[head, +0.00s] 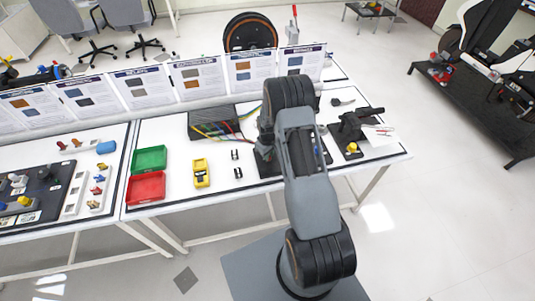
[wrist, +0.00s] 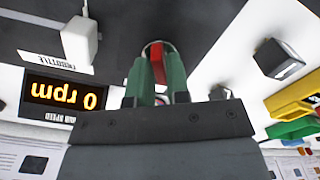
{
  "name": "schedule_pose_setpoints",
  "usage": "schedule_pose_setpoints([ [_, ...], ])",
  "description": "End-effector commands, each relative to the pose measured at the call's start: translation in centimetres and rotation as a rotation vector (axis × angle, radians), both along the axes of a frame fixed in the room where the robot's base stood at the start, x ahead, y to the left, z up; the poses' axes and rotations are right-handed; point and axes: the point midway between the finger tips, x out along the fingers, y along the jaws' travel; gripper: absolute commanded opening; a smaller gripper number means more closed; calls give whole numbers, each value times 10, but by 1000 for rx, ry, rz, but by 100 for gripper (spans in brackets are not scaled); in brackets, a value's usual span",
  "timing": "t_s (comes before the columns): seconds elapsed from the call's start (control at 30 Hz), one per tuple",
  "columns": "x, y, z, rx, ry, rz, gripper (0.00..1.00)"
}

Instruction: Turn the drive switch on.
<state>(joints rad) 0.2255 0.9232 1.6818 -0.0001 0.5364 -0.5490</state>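In the head view my arm hides the gripper and the switch.
A pale knob (wrist: 79,43) by a THROTTLE label stands left of the fingers. A dark block (wrist: 277,59) and a yellow device (wrist: 293,100) are to the right. In the head view, green (head: 149,159) and red (head: 146,187) trays lie on the table's left part.

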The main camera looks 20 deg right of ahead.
Motion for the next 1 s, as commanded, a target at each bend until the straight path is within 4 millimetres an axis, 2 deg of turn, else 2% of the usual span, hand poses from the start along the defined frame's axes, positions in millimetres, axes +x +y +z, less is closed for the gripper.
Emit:
schedule_pose_setpoints([
  [0.03, 0, 0, 0, 0, 0, 0, 11],
  [0.17, 0, 0, 0, 0, 0, 0, 0],
  [0.57, 0, 0, -2, 1, 1, -42, 0],
  [0.77, 0, 0, -4, 0, -1, -166, 0],
  [1.0, 0, 0, -4, 0, -1, -388, 0],
])
